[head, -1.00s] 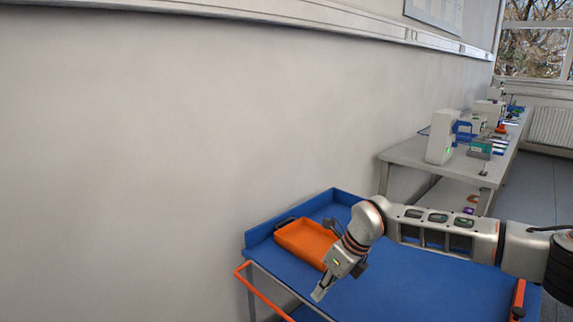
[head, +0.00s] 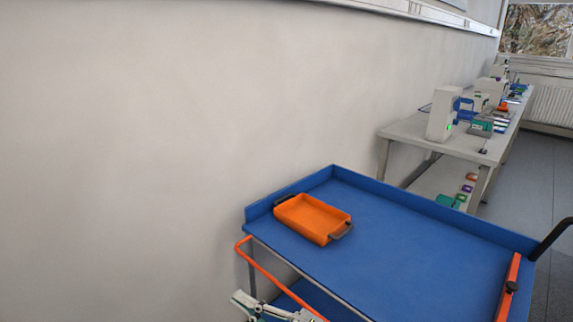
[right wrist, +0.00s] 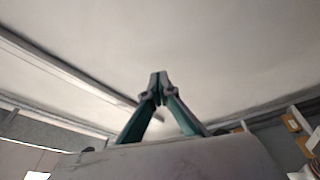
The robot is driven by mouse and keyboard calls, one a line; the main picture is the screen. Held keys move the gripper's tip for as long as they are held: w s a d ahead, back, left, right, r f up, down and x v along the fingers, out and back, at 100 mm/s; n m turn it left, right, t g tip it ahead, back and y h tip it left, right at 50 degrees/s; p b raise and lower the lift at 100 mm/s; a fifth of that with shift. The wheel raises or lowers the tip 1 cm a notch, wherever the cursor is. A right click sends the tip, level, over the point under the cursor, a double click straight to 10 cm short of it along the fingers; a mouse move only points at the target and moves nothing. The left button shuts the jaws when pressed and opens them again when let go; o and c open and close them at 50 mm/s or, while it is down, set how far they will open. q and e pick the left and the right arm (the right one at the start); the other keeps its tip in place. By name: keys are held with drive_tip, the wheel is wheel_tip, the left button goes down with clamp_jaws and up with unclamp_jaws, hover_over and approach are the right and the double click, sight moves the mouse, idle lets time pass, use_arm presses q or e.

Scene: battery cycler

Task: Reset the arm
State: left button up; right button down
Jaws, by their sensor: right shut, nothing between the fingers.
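My right gripper (head: 243,303) shows only in part at the bottom edge of the head view, in front of the blue cart. In the right wrist view its fingertips (right wrist: 158,82) meet, with nothing held between them. The wrist camera faces a pale, plain surface, probably ceiling or wall. Most of my right arm is out of the head view. My left gripper is not in view.
A blue cart (head: 420,240) with orange rails stands by the wall. An orange tray (head: 312,218) with dark handles lies on its far left part; the rest of its top is clear. Behind, a bench (head: 405,137) carries several devices.

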drive_tip(key=s+d+f+m+t+h, duration=0.1)
drive_tip(key=s+d+f+m+h, duration=0.2)
drive_tip(key=d+f+m+h, duration=0.3)
drive_tip(key=s+d+f+m+t+h, duration=0.2)
drive_tip(key=d+f+m+h, duration=0.4)
drive_tip(key=d+f+m, duration=0.5)
drive_tip(key=s+d+f, duration=0.1)
drive_tip(key=d+f, duration=0.2)
drive_tip(key=d, duration=0.1)
drive_tip(key=shift+s+d+f, duration=0.2)
drive_tip(key=shift+s+f, duration=0.1)
drive_tip(key=shift+s, duration=0.05)
drive_tip(key=c, duration=2.6)
unclamp_jaws()
drive_tip(key=s+d+f+m+h, duration=0.1)
drive_tip(key=s+d+f, duration=0.1)
drive_tip(key=s, duration=0.1)
drive_tip(key=s+d+f+m+g+h, duration=0.1)
drive_tip(key=s+d+f, duration=0.1)
drive_tip(key=s+d+f+m+g, duration=0.1)
drive_tip(key=s+d+f, duration=0.2)
drive_tip(key=shift+s+d+h, duration=0.1)
drive_tip(key=shift+s+h, duration=0.2)
drive_tip(key=shift+h, duration=0.1)
drive_tip(key=shift+c, duration=0.2)
drive_tip(key=o, duration=0.8)
drive_tip(key=shift+s+d+f+g, duration=0.2)
drive_tip(key=shift+s+d+g, duration=0.05)
drive_tip(key=shift+s+g, duration=0.05)
drive_tip(key=shift+d, duration=0.1)
